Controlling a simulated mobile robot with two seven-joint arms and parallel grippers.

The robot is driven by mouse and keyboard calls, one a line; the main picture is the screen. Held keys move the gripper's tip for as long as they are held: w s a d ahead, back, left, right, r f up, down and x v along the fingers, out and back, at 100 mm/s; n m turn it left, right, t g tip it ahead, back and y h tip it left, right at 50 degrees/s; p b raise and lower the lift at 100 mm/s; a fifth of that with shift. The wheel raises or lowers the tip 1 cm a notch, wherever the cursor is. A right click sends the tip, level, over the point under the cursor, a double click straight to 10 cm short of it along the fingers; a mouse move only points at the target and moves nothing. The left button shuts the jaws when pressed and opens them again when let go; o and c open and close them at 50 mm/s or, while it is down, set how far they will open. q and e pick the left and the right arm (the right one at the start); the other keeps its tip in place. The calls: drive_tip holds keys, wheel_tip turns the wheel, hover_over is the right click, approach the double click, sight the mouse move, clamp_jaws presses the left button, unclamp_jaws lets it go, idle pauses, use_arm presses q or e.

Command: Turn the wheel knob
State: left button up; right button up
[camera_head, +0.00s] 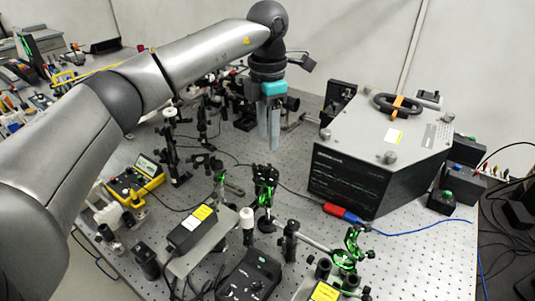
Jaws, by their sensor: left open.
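The wheel knob looks to be the black ring (397,106) with an orange bar across it, lying on top of the large grey instrument box (360,145) at the right. My left gripper (272,143) points straight down over the middle of the bench, to the left of the box. Its two grey fingers are close side by side but open, with nothing seen between them. It is well apart from the wheel knob. The knob is in plain view. My right gripper is not in view.
The perforated optical table (420,250) is crowded with posts and mounts below and left of my gripper. A green mount (348,252) and a black control box (248,275) stand in front. Black boxes (462,185) stand right of the instrument. A blue cable (425,227) crosses the table.

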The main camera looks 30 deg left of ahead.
use_arm(q)
wheel_tip(320, 180, up, 7)
idle(0.3)
drive_tip(key=shift+f, duration=0.15)
idle(0.3)
